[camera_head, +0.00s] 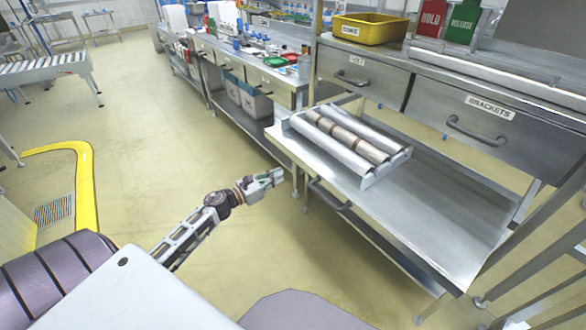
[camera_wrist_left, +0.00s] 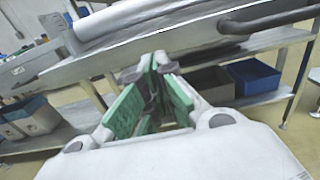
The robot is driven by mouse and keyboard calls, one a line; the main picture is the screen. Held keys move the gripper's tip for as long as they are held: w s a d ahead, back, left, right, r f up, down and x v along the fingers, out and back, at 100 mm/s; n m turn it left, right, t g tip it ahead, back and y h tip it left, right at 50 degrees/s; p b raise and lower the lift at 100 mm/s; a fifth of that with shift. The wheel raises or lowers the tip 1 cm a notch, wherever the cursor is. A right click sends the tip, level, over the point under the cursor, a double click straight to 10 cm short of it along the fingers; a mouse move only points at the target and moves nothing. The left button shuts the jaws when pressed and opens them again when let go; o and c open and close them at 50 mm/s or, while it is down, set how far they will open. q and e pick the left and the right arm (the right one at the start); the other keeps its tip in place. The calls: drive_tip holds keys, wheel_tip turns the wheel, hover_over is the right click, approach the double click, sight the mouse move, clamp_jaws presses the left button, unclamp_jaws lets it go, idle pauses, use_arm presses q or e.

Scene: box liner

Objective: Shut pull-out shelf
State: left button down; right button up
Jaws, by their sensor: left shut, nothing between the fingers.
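The pull-out shelf (camera_head: 440,211) is a metal tray sticking out from under the workbench, with a dark handle (camera_head: 330,194) on its front edge. A metal rack with rollers (camera_head: 345,139) lies on its left part. My left gripper (camera_head: 278,174) is shut and empty, left of the shelf's front edge and apart from the handle. In the left wrist view, the green-padded fingers (camera_wrist_left: 152,65) meet at their tips, with the shelf front (camera_wrist_left: 190,55) and the handle (camera_wrist_left: 268,20) beyond them. My right gripper is out of view.
Drawers (camera_head: 492,122) with handles sit above the shelf, one labelled BRACKETS. A yellow bin (camera_head: 370,28) and red and green signs stand on top. Another bench (camera_head: 280,75) with drawers stands at the back left. The floor on the left is mostly clear.

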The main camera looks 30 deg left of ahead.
sight(299, 164)
use_arm(q)
drive_tip(key=shift+x, duration=3.05)
drive_tip(key=shift+w+d, duration=0.3)
drive_tip(key=shift+w, duration=0.35)
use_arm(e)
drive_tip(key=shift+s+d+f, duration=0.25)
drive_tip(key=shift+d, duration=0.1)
use_arm(q)
drive_tip(key=shift+w, duration=0.1)
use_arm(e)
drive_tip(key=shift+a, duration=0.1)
